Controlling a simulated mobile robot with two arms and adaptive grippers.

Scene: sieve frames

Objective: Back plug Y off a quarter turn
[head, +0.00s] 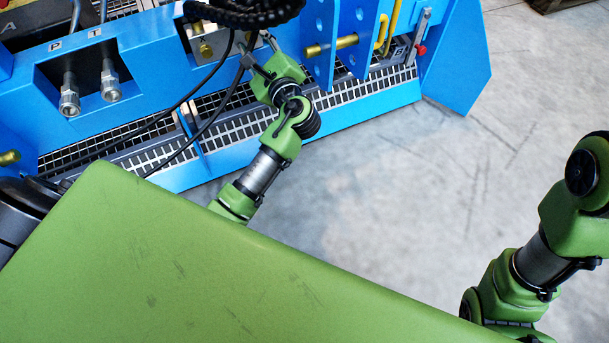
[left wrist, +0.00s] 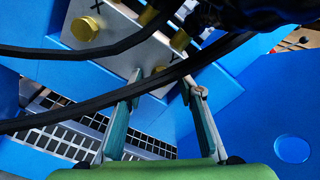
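A grey metal plate (left wrist: 115,45) on the blue frame carries brass hex plugs. One brass plug (left wrist: 88,27) shows clearly at upper left in the left wrist view, beside a mark that looks like an X. Another brass fitting (left wrist: 180,40) is partly behind the black hoses. My left gripper (left wrist: 162,80) has its two fingers apart, pointing at the plate's lower edge. A little brass shows between the fingertips, partly covered by a hose; I cannot tell whether they touch it. In the head view the left gripper (head: 256,50) is at the plate.
Black hoses (left wrist: 60,53) cross in front of the plate and fingers. The blue frame (head: 140,40) holds P and T fittings (head: 110,80) at left and a brass pin (head: 332,46) at right. A slotted grating (head: 220,118) lies below.

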